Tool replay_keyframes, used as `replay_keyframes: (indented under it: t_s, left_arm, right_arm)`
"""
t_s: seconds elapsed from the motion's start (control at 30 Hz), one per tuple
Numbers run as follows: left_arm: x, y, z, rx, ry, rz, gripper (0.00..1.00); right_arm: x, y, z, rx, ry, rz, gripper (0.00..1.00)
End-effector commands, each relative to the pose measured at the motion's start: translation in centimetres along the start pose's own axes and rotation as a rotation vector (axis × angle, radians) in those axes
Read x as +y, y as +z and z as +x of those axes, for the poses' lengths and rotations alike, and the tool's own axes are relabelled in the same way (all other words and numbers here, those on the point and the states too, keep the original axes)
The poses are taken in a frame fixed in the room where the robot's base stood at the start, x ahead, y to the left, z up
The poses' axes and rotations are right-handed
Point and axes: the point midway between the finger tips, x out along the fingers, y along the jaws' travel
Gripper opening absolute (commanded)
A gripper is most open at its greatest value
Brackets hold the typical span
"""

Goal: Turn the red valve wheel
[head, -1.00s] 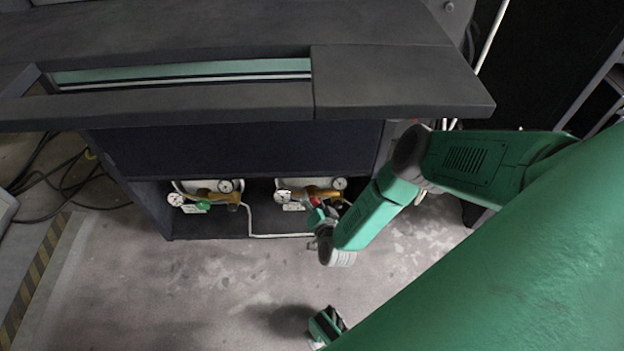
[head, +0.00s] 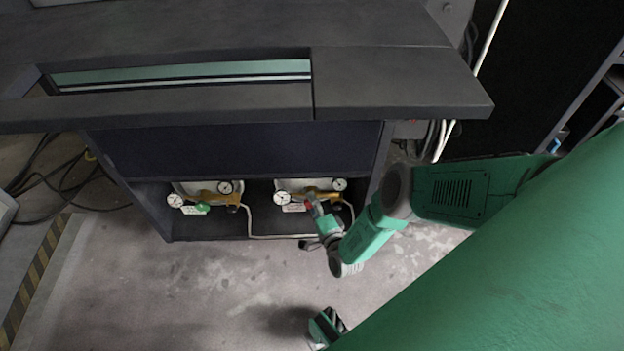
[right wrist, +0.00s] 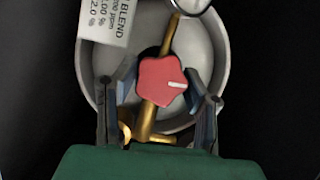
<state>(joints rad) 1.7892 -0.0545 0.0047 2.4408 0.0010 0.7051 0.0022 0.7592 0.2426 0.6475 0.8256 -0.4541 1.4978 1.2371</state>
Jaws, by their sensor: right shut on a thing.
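The red valve wheel (right wrist: 160,80) is a small lobed knob with a white mark, in front of a brass pipe and a pale round fitting in the right wrist view. My right gripper (right wrist: 160,88) has one finger on each side of it and is shut on it. In the head view my right gripper (head: 313,206) reaches into the right bay of the low cabinet, and largely hides the wheel there. My left gripper is not in view.
A brass regulator (head: 322,195) with white gauges sits in the right bay. A similar one with a green knob (head: 203,208) sits in the left bay. A dark countertop (head: 400,80) overhangs both. A white label (right wrist: 108,20) hangs near the wheel. The floor in front is clear.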

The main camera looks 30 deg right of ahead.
Motion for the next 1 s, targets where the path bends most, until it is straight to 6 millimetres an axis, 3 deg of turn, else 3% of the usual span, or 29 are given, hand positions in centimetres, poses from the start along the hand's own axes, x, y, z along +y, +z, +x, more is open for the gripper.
replay_keyframes:
  t_s: [0.67, 0.7, 0.77, 1.0]
  left_arm:
    - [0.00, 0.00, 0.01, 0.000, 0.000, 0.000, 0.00]
    - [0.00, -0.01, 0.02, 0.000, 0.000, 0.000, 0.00]
    - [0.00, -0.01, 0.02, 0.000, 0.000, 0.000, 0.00]
    - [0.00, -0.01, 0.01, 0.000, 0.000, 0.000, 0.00]
  right_arm:
    - [0.62, -0.40, -0.53, 0.005, -0.013, 0.062, 0.10]
    - [0.62, -0.41, -0.53, 0.006, -0.013, 0.061, 0.42]
    - [0.59, -0.37, -0.50, 0.005, -0.013, 0.062, 0.61]
    - [0.32, -0.19, -0.27, 0.003, -0.020, 0.063, 0.61]
